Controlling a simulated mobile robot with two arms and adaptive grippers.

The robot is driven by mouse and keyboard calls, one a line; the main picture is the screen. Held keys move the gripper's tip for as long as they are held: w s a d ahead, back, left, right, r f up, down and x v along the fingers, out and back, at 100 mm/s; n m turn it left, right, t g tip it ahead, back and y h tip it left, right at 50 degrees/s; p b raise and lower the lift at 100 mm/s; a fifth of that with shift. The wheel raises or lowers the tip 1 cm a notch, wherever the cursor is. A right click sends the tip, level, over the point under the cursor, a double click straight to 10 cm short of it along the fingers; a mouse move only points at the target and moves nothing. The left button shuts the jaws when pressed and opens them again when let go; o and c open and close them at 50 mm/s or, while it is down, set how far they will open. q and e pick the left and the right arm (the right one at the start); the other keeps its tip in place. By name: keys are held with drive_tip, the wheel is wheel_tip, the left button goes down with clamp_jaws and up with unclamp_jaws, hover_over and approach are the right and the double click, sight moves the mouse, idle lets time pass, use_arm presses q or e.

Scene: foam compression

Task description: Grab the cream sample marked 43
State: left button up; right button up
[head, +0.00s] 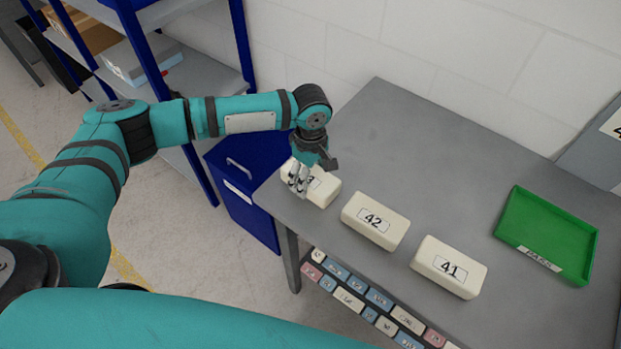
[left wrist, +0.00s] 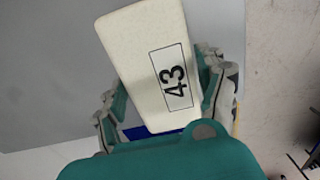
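The cream sample marked 43 (head: 325,189) is a block at the left end of the grey table, partly hidden by my left gripper (head: 299,181). In the left wrist view the sample (left wrist: 148,58) shows its label, with the fingers of the left gripper (left wrist: 162,100) apart on either side of its near end. A narrow gap shows at the left finger; I cannot tell whether the right finger touches. The sample appears to rest on the table. Cream samples marked 42 (head: 375,221) and 41 (head: 448,267) lie in a row to its right. My right gripper is out of view.
A green tray (head: 514,212) lies on the right of the grey table (head: 420,150). A blue cabinet (head: 240,194) and a blue-framed shelf (head: 244,45) stand to the left. Small labelled tiles line the table's front. The table behind the samples is clear.

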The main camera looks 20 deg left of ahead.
use_arm(q)
drive_tip(key=c, duration=0.4)
drive_tip(key=shift+r, duration=0.1)
